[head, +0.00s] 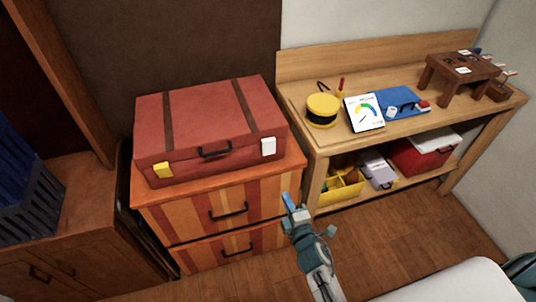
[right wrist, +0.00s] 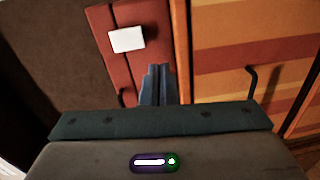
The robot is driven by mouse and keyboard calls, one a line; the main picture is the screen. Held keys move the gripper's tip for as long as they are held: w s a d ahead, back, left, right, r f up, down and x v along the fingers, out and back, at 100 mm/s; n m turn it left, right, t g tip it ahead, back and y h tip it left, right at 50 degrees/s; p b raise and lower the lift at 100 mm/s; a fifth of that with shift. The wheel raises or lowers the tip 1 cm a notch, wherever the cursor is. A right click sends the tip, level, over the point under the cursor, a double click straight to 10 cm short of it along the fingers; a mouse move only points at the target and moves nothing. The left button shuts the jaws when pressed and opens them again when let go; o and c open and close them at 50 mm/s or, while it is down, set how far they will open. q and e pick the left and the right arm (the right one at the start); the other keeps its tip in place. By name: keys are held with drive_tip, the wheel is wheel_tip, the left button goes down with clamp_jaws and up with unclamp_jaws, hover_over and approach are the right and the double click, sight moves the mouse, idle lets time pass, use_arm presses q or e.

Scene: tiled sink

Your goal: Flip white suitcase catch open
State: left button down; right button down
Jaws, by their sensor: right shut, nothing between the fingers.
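A red suitcase (head: 205,125) with two brown straps and a dark handle lies flat on a striped chest of drawers. Its white catch (head: 268,147) is on the front face at the right; its yellow catch (head: 163,170) is at the left. My right gripper (head: 289,202) is in front of the chest, below and to the right of the white catch, apart from it. In the right wrist view the white catch (right wrist: 127,39) shows above and left of the fingertips (right wrist: 158,70). The fingers are shut and empty. My left gripper is not in view.
The striped chest (head: 190,220) has dark drawer handles. A wooden workbench (head: 300,95) at the right holds a yellow tin (head: 322,107), a white gauge card (head: 364,113) and a small stool (head: 460,72). A blue crate (head: 25,190) stands at the left. Floor is clear before the bench.

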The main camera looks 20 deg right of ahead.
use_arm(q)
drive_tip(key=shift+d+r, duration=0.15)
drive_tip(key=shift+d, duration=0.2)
use_arm(e)
drive_tip(key=r, duration=0.3)
drive_tip(key=shift+w+a+r+n+t, duration=0.1)
drive_tip(key=shift+w+r+n+t, duration=0.2)
drive_tip(key=shift+n+t, duration=0.1)
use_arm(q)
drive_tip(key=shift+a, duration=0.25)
use_arm(e)
approach(269, 153)
drive_tip(key=w, duration=0.6)
drive_tip(key=shift+w+a+r, duration=0.1)
drive_tip(key=shift+w+r, duration=0.05)
drive_tip(key=shift+w, duration=0.25)
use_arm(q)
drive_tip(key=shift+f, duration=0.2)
